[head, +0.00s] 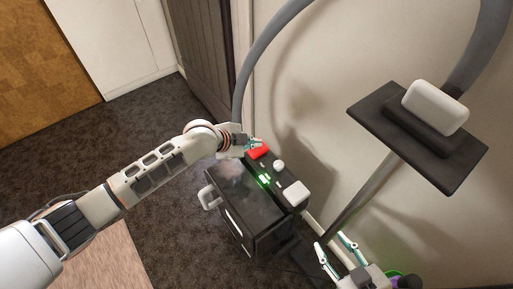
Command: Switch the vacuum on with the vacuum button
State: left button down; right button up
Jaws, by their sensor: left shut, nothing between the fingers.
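The vacuum (235,200) is a dark box on the carpet with a light handle on its left side. Its top strip carries a red button (258,152), a small round white knob (279,165), a glowing green light (265,180) and a white square block (296,193). Which one is the vacuum button is not marked legibly. My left gripper (256,143) is shut and empty, right at the far edge of the red button; I cannot tell whether it touches. My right gripper (336,250) is open and empty at lower right, apart from the vacuum.
A grey hose (256,60) arches up along the pale wall. A metal pipe (376,190) rises to a dark floor head (420,132) with a white block, right of the vacuum. A purple and green object (398,279) sits at the bottom right. Dark carpet (140,125) at left is clear.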

jog(key=shift+r, duration=0.1)
pick_arm(q)
jog(key=shift+w+r+p, duration=0.1)
jog(key=shift+r+p, duration=0.55)
jog(key=shift+r, duration=0.6)
jog(key=shift+r+p, duration=1.15)
jog(key=shift+r, duration=0.75)
jog(key=shift+f, duration=0.1)
pick_arm(e)
jog(key=w+r+t, duration=0.1)
jog(key=w+r, duration=0.2)
jog(key=r, duration=0.3)
jog(key=shift+r, duration=0.4)
jog(key=shift+w, duration=0.1)
